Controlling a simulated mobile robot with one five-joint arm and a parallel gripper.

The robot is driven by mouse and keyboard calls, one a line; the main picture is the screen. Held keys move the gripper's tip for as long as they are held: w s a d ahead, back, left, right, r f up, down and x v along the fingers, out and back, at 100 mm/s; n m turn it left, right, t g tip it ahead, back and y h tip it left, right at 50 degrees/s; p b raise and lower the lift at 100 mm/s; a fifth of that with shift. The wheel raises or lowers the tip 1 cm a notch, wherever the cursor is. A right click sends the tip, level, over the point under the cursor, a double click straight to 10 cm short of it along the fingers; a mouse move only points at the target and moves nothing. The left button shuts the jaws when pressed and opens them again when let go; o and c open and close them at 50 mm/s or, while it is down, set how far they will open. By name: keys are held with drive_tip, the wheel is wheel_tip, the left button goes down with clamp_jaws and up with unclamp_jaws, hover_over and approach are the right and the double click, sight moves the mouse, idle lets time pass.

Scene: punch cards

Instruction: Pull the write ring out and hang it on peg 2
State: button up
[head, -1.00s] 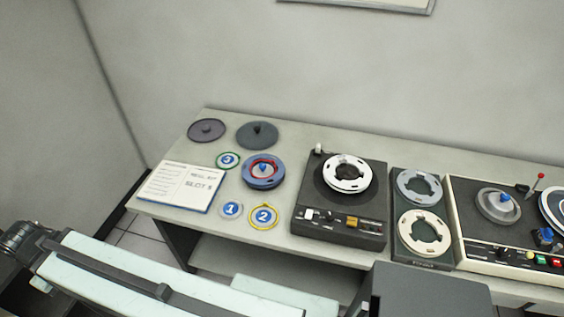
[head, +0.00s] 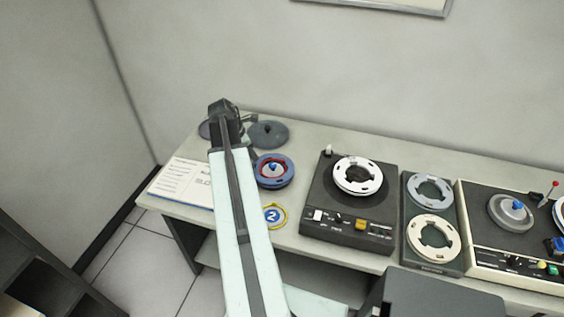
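A blue reel (head: 275,182) lies on the table with a red ring (head: 261,173) set around its hub; the red ring looks like the write ring. A blue round marker with a white 2 and a yellow rim (head: 275,215) lies in front of the reel; a peg there is too small to make out. My gripper (head: 224,106) is up and to the left of the reel, in front of the dark discs at the back left. Its fingers are dark and seen from behind, so I cannot tell if they are open. My arm hides markers 1 and 3.
Two dark discs, one a grey disc (head: 270,134), are at the back. A tape deck (head: 345,225), a reel holder (head: 433,262) and a larger machine (head: 500,250) fill the right.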

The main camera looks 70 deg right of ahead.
drive_tip(key=n, duration=0.1)
approach(283, 162)
drive_tip(key=shift+w+r+g, duration=0.4)
drive_tip(key=shift+w+r, duration=0.05)
drive_tip(key=shift+r, duration=0.05)
drive_tip(key=shift+f+b, duration=0.55)
drive_tip(key=shift+b, duration=0.05)
drive_tip(key=b+x, duration=0.7)
drive_tip(key=x, duration=0.1)
drive_tip(key=shift+s, duration=0.1)
clamp_jaws()
